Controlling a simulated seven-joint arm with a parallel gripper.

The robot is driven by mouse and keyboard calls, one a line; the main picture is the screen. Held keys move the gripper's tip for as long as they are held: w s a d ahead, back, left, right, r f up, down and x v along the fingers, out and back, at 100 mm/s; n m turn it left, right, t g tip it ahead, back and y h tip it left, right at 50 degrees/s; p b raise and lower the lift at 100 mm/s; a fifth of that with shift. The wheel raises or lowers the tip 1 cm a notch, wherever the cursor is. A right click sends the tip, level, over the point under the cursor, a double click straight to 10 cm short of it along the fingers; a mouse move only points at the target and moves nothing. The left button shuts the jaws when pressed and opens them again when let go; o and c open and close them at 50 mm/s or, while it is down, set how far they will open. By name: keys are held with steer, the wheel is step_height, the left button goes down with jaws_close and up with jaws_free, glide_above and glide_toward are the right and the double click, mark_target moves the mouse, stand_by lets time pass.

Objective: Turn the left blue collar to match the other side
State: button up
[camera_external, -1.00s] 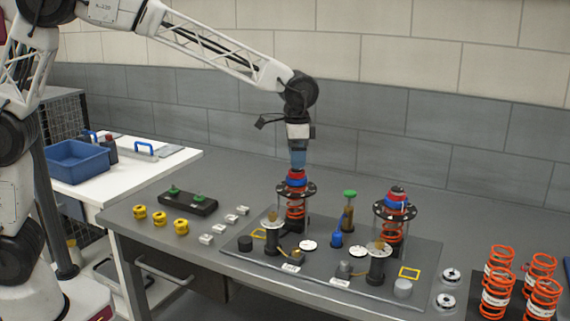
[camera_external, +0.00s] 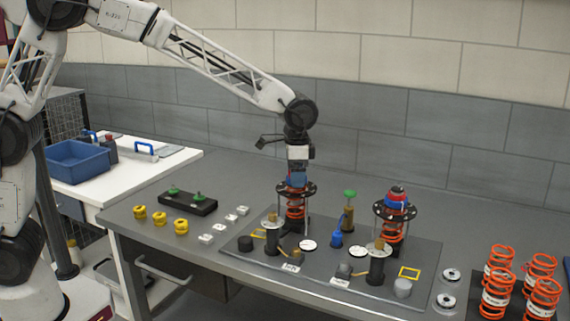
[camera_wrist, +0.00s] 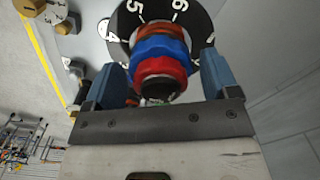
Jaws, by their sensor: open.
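The left blue collar (camera_wrist: 160,47) sits above a black numbered plate (camera_wrist: 195,16) and below a red collar (camera_wrist: 160,69) in the wrist view. My gripper (camera_wrist: 163,75) is open, its two blue fingers on either side of the collars, with a small gap showing on each side. In the external view my gripper (camera_external: 297,181) is down over the left strut's top and hides most of the collars. The left orange spring (camera_external: 295,209) stands below. On the right strut, the blue collar (camera_external: 396,205) and red collar (camera_external: 396,197) sit above a black plate (camera_external: 382,211).
A green-topped post (camera_external: 349,212) and a small blue part (camera_external: 336,238) stand between the struts. Black posts (camera_external: 376,268) stand in front on the grey base plate (camera_external: 320,275). Orange springs (camera_external: 497,285) stand at right; yellow spools (camera_external: 160,217) sit at left.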

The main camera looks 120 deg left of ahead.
steer(key=shift+n, duration=0.3)
steer(key=n, duration=1.7)
steer(key=shift+n, duration=0.3)
stand_by(0.7)
steer(key=shift+n, duration=2.4)
